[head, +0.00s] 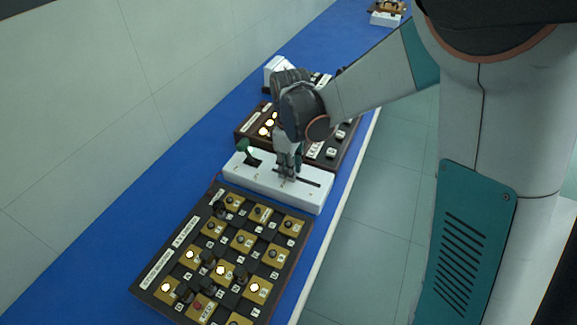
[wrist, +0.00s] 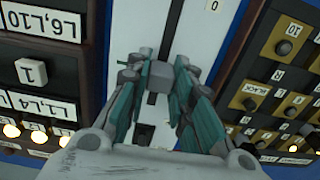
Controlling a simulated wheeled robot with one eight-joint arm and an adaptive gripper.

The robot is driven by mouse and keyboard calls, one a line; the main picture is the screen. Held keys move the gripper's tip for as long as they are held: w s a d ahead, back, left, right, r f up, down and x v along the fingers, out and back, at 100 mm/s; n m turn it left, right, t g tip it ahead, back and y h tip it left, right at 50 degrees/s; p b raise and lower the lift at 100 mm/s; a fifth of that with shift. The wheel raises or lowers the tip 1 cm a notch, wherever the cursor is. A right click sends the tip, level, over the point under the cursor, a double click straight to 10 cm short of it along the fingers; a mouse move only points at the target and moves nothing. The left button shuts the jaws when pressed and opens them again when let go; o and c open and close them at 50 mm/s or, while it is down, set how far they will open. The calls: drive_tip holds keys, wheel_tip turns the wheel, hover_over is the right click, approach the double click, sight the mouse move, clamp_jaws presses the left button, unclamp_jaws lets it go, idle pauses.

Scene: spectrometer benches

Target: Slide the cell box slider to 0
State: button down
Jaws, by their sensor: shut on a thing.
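The white cell box (head: 308,194) lies between two dark panels, with a dark slot along its top. In the wrist view the cell box (wrist: 205,40) shows a printed 0 near the top edge, beside the slot. My gripper (head: 288,177) points down onto the slot. In the wrist view my gripper (wrist: 159,65) has its fingers closed on both sides of the grey slider knob (wrist: 160,76). The slot runs on from the knob up toward the end by the 0. In the head view my fingers hide the knob.
A panel of yellow plates and knobs (head: 232,250) lies in front of the box, some lamps lit. Another dark panel (head: 335,150) lies behind. A green-tipped lever (head: 245,148) rises from the box's left part. The blue bench (head: 110,255) is bare along the wall.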

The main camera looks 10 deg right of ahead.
sight(318, 185)
drive_tip(key=s+d, duration=0.1)
drive_tip(key=d, duration=0.1)
drive_tip(key=s+d, duration=0.3)
drive_tip(key=d, duration=0.1)
drive_tip(key=shift+s+d, duration=0.25)
drive_tip(key=shift+d, duration=0.1)
drive_tip(key=c, duration=1.4)
unclamp_jaws()
drive_tip(key=shift+d, duration=0.15)
drive_tip(key=shift+r, duration=0.25)
wheel_tip(318, 185, up, 12)
drive_tip(key=shift+f, duration=0.25)
drive_tip(key=shift+s, duration=0.15)
